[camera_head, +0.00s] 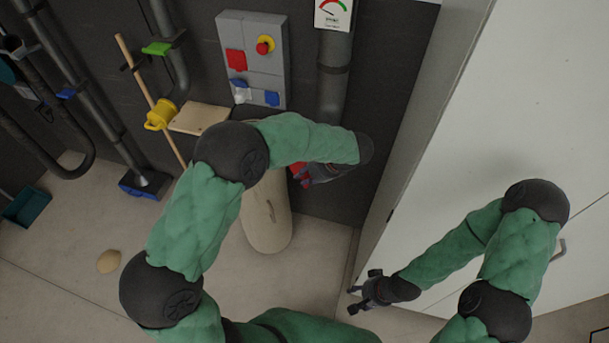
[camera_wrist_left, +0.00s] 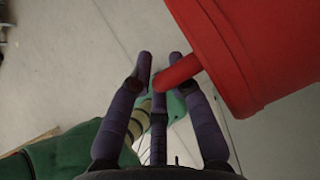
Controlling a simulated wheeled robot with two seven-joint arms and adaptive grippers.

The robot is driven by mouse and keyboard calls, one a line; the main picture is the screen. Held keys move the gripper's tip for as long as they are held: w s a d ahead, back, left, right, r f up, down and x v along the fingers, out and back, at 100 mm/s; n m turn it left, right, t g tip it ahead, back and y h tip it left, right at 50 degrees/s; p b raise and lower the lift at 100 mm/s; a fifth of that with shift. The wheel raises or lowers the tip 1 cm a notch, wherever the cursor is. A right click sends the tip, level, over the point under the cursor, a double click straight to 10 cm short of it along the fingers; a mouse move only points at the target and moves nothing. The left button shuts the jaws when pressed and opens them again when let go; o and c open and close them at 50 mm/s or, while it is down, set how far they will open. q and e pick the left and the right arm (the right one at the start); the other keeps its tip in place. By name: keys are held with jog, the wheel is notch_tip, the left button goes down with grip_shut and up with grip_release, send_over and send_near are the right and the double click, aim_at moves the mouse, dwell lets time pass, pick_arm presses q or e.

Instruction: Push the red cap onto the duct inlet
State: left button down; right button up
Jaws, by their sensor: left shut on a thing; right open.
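The red cap (camera_wrist_left: 250,45) fills the upper right of the left wrist view; its peg-like red handle (camera_wrist_left: 180,72) lies between the fingers of my left gripper (camera_wrist_left: 163,68). In the head view my left gripper (camera_head: 308,177) is shut on the handle, and only a small red part (camera_head: 297,169) shows beside it. A grey vertical duct (camera_head: 333,90) comes down the wall under a gauge. Its lower part passes behind my left arm, and I cannot make out an inlet. My right gripper (camera_head: 352,300) is open and empty, low in front of the white cabinet.
A beige cylinder (camera_head: 268,222) stands on the floor below my left forearm. A grey control panel (camera_head: 252,58) and a small wooden shelf (camera_head: 198,118) are on the wall. The white cabinet (camera_head: 500,120) closes off the right. Floor at the lower left is mostly clear.

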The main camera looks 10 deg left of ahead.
pick_arm(q)
jog(key=shift+w+r, duration=0.1)
jog(key=shift+w, duration=0.1)
jog(key=c, duration=1.1)
grip_release()
jog(key=shift+s, duration=0.1)
jog(key=v, duration=1.2)
